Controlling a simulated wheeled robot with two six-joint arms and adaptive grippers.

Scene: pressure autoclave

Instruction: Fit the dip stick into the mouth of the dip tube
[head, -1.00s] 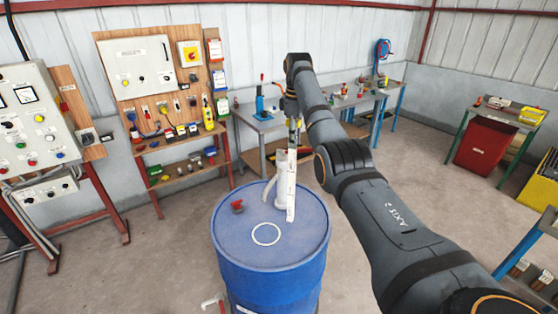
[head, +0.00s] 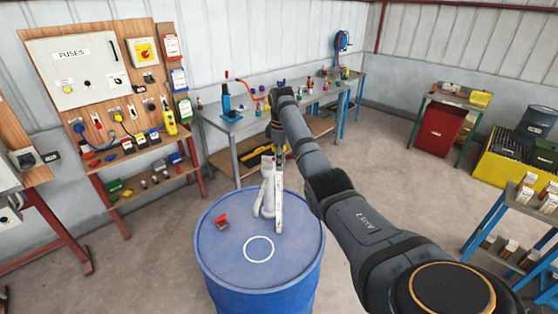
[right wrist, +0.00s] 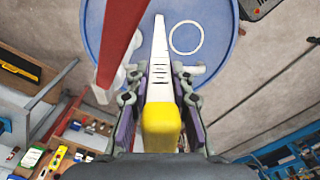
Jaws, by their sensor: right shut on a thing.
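My right gripper (head: 279,150) is shut on the dip stick (head: 279,205), a flat white strip, and holds it roughly upright over the drum. In the right wrist view the gripper (right wrist: 160,76) grips the stick (right wrist: 160,50) below its yellow handle (right wrist: 161,125). A white upright fitting with a bent hose (head: 267,190) stands on the drum top, just left of the stick and partly behind it. I cannot tell which part is the dip tube's mouth, or whether the stick's lower end touches anything. My left gripper is out of view.
The blue drum (head: 235,272) has a white ring (head: 259,250) and a red part (head: 221,221) on its lid. A red bar (right wrist: 123,40) crosses the right wrist view. Workbenches (head: 240,122) and a fuse board (head: 75,70) stand behind. Open floor lies right of the drum.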

